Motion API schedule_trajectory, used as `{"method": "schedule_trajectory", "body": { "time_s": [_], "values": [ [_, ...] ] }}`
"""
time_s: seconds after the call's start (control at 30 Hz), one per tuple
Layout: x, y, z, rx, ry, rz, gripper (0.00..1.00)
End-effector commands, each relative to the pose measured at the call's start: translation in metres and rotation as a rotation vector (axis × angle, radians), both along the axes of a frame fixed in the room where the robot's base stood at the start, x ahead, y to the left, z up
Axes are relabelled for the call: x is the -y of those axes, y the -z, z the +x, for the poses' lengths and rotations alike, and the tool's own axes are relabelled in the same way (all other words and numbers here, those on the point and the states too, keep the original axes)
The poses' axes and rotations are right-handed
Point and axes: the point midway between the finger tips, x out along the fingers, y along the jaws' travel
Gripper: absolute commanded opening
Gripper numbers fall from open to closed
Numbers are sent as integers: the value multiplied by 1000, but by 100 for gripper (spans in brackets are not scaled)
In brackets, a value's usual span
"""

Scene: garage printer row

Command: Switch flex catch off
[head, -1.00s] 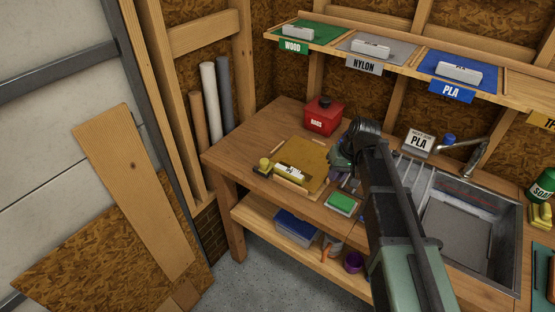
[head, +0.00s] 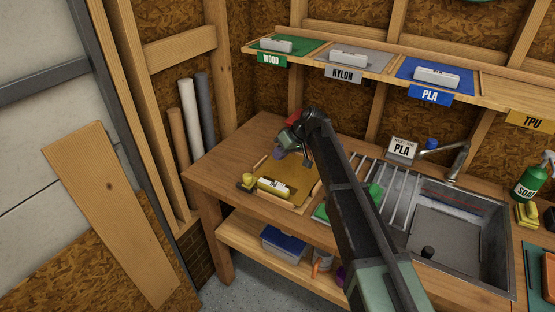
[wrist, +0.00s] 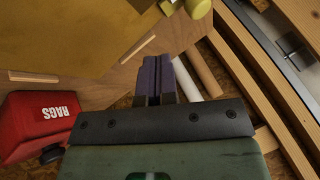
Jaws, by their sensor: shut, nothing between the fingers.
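A yellow cylinder with a pale label (head: 275,188) lies at the front edge of an ochre mat (head: 291,184) on the wooden bench, beside a yellow knob (head: 248,180). Its print is too small to read, and I cannot make out a catch or its position. Yellow parts (wrist: 188,6) show cut off at the top edge of the wrist view, with the mat (wrist: 75,35) to their left. My gripper (head: 279,153) is above the back of the mat, apart from the cylinder. Its purple fingers (wrist: 157,72) are shut and empty.
A red rags can (head: 294,117) is partly hidden behind my arm; it shows closely in the wrist view (wrist: 38,125). A shelf with labelled spool bays (head: 343,74) hangs above. A sink (head: 456,235) lies right. Rolled tubes (head: 190,115) stand left of the bench.

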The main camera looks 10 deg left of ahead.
Motion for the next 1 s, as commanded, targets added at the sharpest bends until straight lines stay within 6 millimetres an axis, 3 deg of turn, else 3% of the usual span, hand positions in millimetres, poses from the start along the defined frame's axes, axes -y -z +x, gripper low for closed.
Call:
{"method": "schedule_trajectory", "body": {
  "time_s": [0.03,0.3,0.33,0.5,1.0],
  "values": [
    [-7,20,-1,-1,-2,0,0],
    [-41,66,-6,-1,-1,0,0],
    [-45,57,-13,-1,-2,0,0],
    [-61,55,-30,-1,0,-1,0],
    [-67,55,-39,-1,0,-1,0]
  ]
}}
